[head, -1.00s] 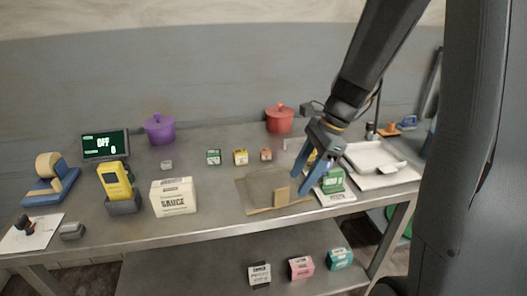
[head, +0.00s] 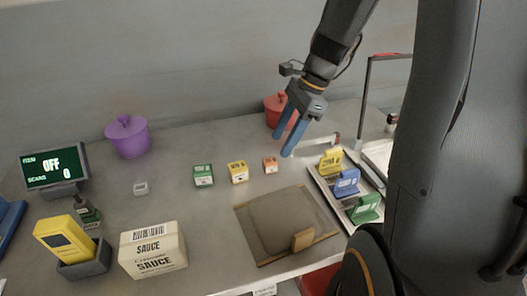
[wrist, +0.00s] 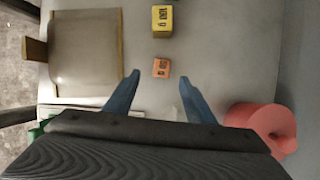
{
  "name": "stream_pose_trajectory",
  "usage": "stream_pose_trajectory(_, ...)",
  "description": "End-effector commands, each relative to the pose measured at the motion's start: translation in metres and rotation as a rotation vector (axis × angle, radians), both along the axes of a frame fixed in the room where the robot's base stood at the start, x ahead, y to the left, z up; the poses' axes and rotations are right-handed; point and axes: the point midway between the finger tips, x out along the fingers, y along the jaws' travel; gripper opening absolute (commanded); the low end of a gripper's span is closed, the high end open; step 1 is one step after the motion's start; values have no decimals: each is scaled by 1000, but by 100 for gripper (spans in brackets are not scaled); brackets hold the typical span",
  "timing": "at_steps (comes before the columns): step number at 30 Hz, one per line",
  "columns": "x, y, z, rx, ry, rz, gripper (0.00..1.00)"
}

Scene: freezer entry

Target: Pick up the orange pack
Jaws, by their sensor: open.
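The orange pack (head: 270,165) is a small box standing on the grey table, at the right end of a row of three small packs. My gripper (head: 288,141) is open and empty, with blue fingers, above the table behind and a little right of the orange pack. In the wrist view the orange pack (wrist: 161,68) lies just ahead of and between the spread fingertips (wrist: 162,77). Nothing hides it there.
A yellow pack (head: 238,172) and a green pack (head: 203,175) stand left of the orange one. A red pot (head: 275,108) is close behind my gripper. A brown mat (head: 262,218) lies in front, and a rack of coloured holders (head: 347,184) stands to the right.

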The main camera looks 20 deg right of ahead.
Motion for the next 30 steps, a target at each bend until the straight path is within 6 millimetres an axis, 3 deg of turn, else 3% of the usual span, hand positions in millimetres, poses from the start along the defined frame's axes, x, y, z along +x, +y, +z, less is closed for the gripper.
stream_pose_trajectory(13,-1,15,-33,1,3,5,50)
stream_pose_trajectory(22,-1,26,-68,1,2,2,50)
stream_pose_trajectory(30,0,27,-73,0,0,0,50)
